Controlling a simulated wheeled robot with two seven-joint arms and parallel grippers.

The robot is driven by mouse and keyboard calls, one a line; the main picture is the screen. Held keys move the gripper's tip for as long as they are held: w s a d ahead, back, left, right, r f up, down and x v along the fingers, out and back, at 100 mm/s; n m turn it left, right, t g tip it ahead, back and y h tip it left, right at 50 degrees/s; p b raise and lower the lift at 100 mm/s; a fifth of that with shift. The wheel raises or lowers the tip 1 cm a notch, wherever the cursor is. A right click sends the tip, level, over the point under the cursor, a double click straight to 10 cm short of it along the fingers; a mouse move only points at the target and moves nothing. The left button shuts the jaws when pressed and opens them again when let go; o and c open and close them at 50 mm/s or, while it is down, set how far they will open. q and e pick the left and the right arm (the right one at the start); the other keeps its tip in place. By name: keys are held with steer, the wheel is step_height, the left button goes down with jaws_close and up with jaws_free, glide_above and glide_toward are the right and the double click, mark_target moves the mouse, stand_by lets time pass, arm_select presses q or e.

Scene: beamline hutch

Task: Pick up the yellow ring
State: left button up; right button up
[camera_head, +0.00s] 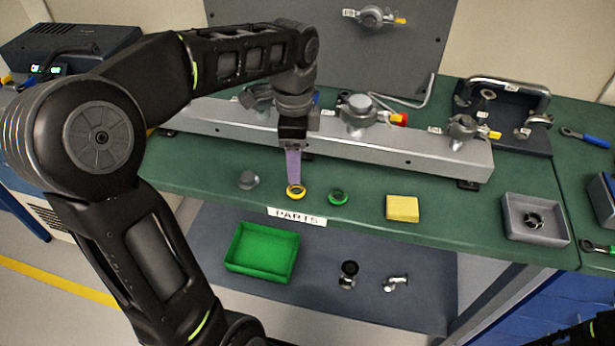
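The yellow ring (296,192) lies on the green bench top, near its front edge and just above the PARTS label. My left gripper (295,182) points straight down with its fingertips right at the ring, overlapping its far side in this view. The fingers show as one narrow purple-grey strip, so I cannot tell whether they are open, or whether they touch the ring. My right gripper is not in view.
A green ring (338,197) lies close to the right, a grey cap (248,180) to the left. A yellow block (402,208) and a grey tray (509,228) stand further right. Behind is a metal rail (400,152) with valves. A green bin (240,262) sits on the lower shelf.

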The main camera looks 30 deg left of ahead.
mark_target(296, 189)
arm_select(q)
steer(key=shift+s, duration=0.3)
steer(key=shift+w+f, duration=0.1)
steer(key=shift+f, duration=1.15)
steer(key=shift+f+p, duration=0.55)
steer(key=shift+f, duration=2.1)
jaws_close()
